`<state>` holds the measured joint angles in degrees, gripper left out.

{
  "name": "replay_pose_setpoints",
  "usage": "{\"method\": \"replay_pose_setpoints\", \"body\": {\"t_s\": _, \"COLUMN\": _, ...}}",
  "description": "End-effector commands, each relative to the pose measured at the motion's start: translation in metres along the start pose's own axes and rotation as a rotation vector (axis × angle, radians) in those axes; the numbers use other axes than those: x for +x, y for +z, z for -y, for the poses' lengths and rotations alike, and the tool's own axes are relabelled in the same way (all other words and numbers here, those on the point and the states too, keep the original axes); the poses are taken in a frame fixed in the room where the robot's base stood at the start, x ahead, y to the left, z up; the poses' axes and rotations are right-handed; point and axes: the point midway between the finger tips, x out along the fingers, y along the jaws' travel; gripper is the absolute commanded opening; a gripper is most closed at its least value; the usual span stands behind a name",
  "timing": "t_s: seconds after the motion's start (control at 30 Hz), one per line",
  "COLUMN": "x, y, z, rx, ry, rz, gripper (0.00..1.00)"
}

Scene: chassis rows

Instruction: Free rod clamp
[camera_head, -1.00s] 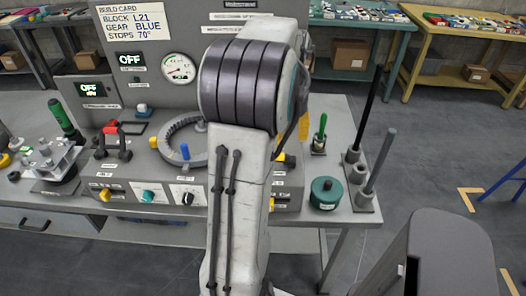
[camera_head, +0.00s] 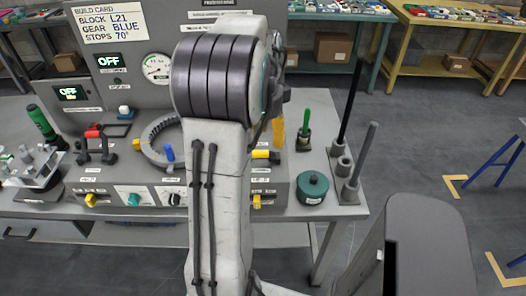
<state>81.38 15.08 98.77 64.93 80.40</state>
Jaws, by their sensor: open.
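On the bench's right end, a grey base plate (camera_head: 347,195) carries a tall black rod (camera_head: 351,100) and a leaning grey rod (camera_head: 364,150). Grey collars (camera_head: 343,166) sit around the rods' lower ends. I cannot tell which part is the rod clamp. My arm stands in the middle foreground and hides much of the bench.
A green lidded pot (camera_head: 312,187) and a green-handled tool (camera_head: 303,130) stand left of the rods. A panel (camera_head: 125,60) with a gauge, a ring (camera_head: 165,140) with coloured pegs and a red-handled part (camera_head: 95,143) lie left.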

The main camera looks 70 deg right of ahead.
Motion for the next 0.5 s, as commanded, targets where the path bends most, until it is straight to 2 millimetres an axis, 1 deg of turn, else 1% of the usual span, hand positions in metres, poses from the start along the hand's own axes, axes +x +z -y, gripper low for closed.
{"method": "replay_pose_setpoints", "body": {"t_s": 0.1, "x": 0.01, "y": 0.0, "z": -0.002, "rx": -0.001, "ry": 0.005, "rz": 0.001, "gripper": 0.58}}
{"method": "replay_pose_setpoints", "body": {"t_s": 0.2, "x": 0.027, "y": 0.0, "z": -0.001, "rx": -0.002, "ry": 0.003, "rz": 0.001, "gripper": 0.58}}
{"method": "replay_pose_setpoints", "body": {"t_s": 0.3, "x": 0.039, "y": 0.0, "z": -0.001, "rx": -0.002, "ry": 0.003, "rz": 0.001, "gripper": 0.58}}
{"method": "replay_pose_setpoints", "body": {"t_s": 0.5, "x": 0.054, "y": 0.0, "z": 0.0, "rx": -0.002, "ry": 0.001, "rz": 0.0, "gripper": 0.58}}
